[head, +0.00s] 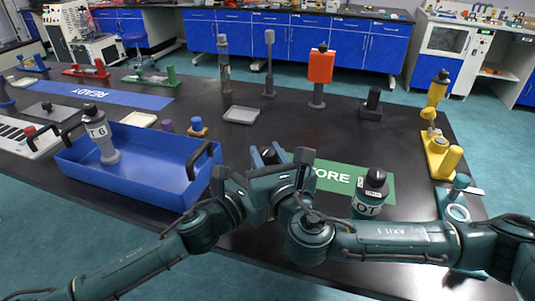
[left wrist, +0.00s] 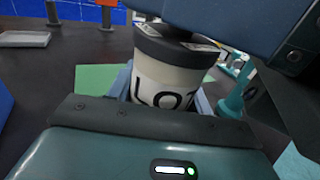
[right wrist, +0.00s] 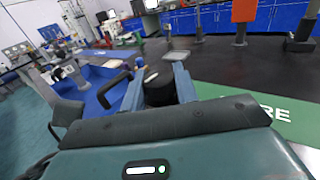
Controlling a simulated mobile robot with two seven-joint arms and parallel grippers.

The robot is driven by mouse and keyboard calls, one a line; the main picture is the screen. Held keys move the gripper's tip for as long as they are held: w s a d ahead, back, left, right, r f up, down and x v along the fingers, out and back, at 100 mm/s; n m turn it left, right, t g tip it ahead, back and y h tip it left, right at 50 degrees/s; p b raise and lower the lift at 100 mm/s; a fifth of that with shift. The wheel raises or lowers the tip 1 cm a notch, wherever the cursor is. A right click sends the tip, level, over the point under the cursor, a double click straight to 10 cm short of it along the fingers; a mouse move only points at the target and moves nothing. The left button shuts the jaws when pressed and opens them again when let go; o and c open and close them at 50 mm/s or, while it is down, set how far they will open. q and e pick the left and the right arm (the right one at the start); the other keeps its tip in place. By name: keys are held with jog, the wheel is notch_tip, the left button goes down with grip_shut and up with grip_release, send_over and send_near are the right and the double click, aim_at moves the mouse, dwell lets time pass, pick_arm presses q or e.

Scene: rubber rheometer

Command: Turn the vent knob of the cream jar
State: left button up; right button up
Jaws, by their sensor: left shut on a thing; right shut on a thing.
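The cream jar (left wrist: 162,88), with a dark grey collar and black "LO…" lettering, stands between the fingers of my left gripper (left wrist: 160,100) in the left wrist view. My left gripper is shut on its body. My right gripper (right wrist: 160,85) is shut on the black vent knob (right wrist: 158,90) on top, seen between its fingers in the right wrist view. In the head view both grippers meet at the middle, and only the dark top (head: 268,155) shows between the blue fingertips. The jar's body is hidden there by my wrists.
Another jar (head: 368,207) marked "OT" stands right, behind my right forearm. A blue tray (head: 150,185) with black handles and a grey jar (head: 101,135) is at left. The green STORE mat (head: 350,183) lies close by. Posts stand along the back of the black table.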

jog(key=shift+m+t+h, duration=0.2)
jog(key=shift+m+h, duration=0.8)
jog(key=shift+h, duration=0.55)
jog(key=shift+m+t+h, duration=0.2)
jog(key=shift+m+h, duration=0.8)
jog(key=shift+h, duration=0.55)
jog(key=o, duration=1)
jog(key=shift+c, duration=0.2)
jog(key=shift+s, duration=0.1)
jog(key=s, duration=1.1)
jog(key=shift+s+a, duration=0.35)
jog(key=shift+s, duration=0.05)
